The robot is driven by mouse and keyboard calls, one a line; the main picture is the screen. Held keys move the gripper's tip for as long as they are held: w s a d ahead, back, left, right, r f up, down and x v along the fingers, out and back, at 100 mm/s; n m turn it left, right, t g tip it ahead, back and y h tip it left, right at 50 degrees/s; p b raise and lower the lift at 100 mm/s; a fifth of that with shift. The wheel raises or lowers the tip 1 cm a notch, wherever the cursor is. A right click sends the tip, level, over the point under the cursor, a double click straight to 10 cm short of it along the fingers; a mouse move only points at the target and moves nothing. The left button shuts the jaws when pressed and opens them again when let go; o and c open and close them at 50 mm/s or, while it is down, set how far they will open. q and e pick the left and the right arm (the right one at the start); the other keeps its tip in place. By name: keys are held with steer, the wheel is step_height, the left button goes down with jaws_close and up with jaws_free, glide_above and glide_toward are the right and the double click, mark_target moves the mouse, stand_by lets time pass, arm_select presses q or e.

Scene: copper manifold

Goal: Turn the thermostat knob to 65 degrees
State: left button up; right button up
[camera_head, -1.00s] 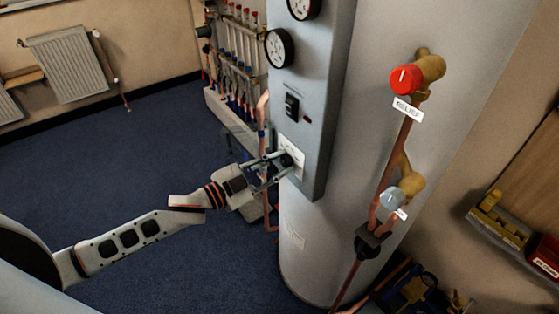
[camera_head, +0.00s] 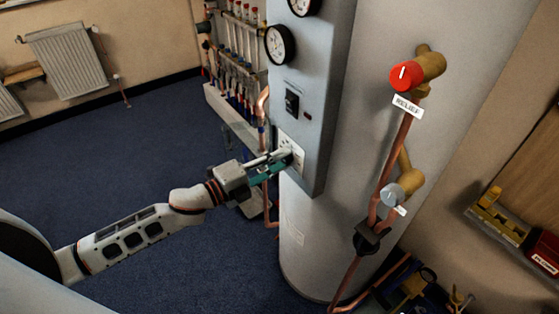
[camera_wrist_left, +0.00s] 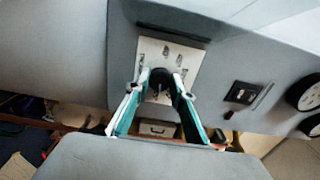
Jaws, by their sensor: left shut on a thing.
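The thermostat knob (camera_wrist_left: 160,80) is black and round, on a pale dial plate (camera_wrist_left: 187,56) on the grey control panel. In the left wrist view my left gripper (camera_wrist_left: 160,88) has one finger on each side of the knob and is shut on it. In the head view the left gripper (camera_head: 284,160) reaches the dial plate (camera_head: 292,146) from the left and hides most of the knob. The knob's setting cannot be read. My right gripper is not in view.
Above the dial on the panel are a black switch (camera_head: 292,102) and a gauge (camera_head: 280,44). To the right, a red relief knob (camera_head: 404,76) and copper pipes stand on the grey tank (camera_head: 305,240). Pipework (camera_head: 238,80) stands behind the panel. The blue floor is clear at left.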

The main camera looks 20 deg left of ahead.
arm_select(q)
steer(key=shift+m, duration=1.1)
steer(key=o, duration=1.1)
steer(key=shift+s, duration=0.1)
steer(key=v, duration=1.2)
